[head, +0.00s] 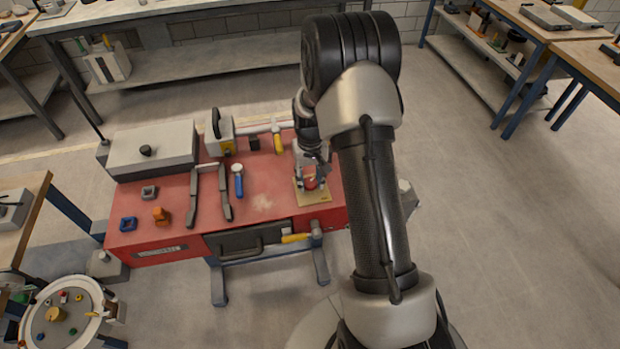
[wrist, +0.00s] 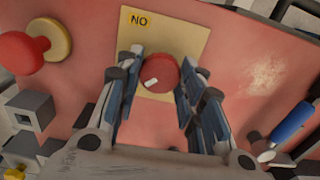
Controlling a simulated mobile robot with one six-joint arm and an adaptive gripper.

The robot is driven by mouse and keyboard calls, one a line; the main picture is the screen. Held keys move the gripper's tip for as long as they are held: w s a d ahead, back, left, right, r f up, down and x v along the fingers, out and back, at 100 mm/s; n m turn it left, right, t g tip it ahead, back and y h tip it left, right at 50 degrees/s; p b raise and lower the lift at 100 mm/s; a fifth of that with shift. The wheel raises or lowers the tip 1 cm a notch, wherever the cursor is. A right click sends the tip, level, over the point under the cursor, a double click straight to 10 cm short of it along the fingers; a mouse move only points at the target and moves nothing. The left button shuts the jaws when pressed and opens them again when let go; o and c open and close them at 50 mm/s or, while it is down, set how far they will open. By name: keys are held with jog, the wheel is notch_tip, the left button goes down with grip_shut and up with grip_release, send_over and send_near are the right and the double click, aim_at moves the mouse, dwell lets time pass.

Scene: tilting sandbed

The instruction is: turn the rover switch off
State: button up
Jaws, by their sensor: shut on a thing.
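The rover switch is a round red knob (wrist: 160,73) with a short white mark, on a pale yellow plate (wrist: 190,25). A yellow label reads "NO" in the wrist view, which may be "ON" seen upside down. The plate also shows in the head view (head: 318,197), at the right end of the red bench top. My gripper (wrist: 158,85) is over the plate with its fingers on both sides of the knob, shut on it. The white mark points toward the lower left in the wrist view. In the head view the gripper (head: 311,178) partly hides the knob.
A blue-handled tool (head: 238,182) and dark bars (head: 224,190) lie left of the plate on the red bench (head: 265,203). A grey box (head: 150,152) stands at its left end. A red mushroom-shaped knob (wrist: 18,52) is near the plate in the wrist view.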

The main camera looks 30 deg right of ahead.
aim_at(310, 182)
jog(key=o, duration=1.1)
notch_tip(310, 182, up, 12)
dwell(0.5)
